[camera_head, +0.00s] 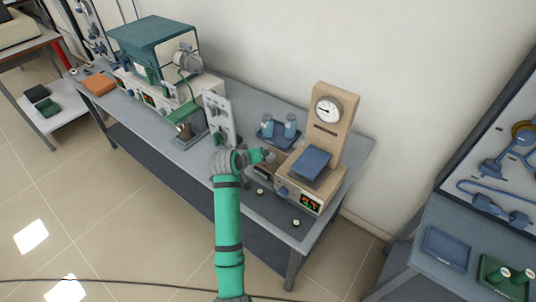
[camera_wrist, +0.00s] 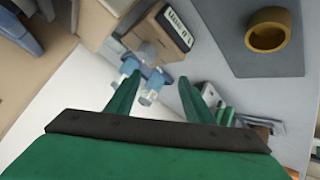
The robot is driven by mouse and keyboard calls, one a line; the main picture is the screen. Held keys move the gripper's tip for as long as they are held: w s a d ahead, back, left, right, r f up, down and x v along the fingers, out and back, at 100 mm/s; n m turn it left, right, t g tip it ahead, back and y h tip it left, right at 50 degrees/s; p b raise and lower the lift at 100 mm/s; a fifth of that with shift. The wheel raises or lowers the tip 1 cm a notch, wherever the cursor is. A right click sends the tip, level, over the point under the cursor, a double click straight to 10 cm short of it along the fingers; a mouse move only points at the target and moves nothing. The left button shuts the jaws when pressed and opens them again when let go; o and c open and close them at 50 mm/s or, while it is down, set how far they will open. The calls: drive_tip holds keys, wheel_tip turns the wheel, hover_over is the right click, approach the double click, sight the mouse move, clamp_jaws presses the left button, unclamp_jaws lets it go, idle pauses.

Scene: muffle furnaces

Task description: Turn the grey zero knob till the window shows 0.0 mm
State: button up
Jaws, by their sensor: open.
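A small beige box with a pale readout window (camera_wrist: 178,26) shows at the top of the wrist view. Its dark digits are tilted and too small to read surely. A grey round part (camera_wrist: 148,50), which looks like the zero knob, sits on the box's face beside the window. My gripper (camera_wrist: 158,74) is open, its two green fingers pointing toward that part with nothing between them that I can tell is held. In the head view my gripper (camera_head: 267,154) is at the left side of the beige instrument (camera_head: 333,132), and hides the knob.
Blue bottles on a tray (camera_head: 266,138) stand close behind my gripper. A grey upright panel (camera_head: 218,116) stands to the left. An ochre ring (camera_wrist: 269,30) lies on a grey surface.

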sight(271, 155)
drive_tip(key=d+r+m+g+y, duration=0.2)
drive_tip(key=d+r+m+g, duration=0.25)
drive_tip(key=r, duration=0.25)
drive_tip(key=shift+m+g, duration=0.25)
drive_tip(key=shift+g, duration=0.1)
drive_tip(key=x, duration=1.1)
drive_tip(key=shift+s+a, duration=0.1)
drive_tip(key=shift+a, duration=0.1)
drive_tip(key=c, duration=1)
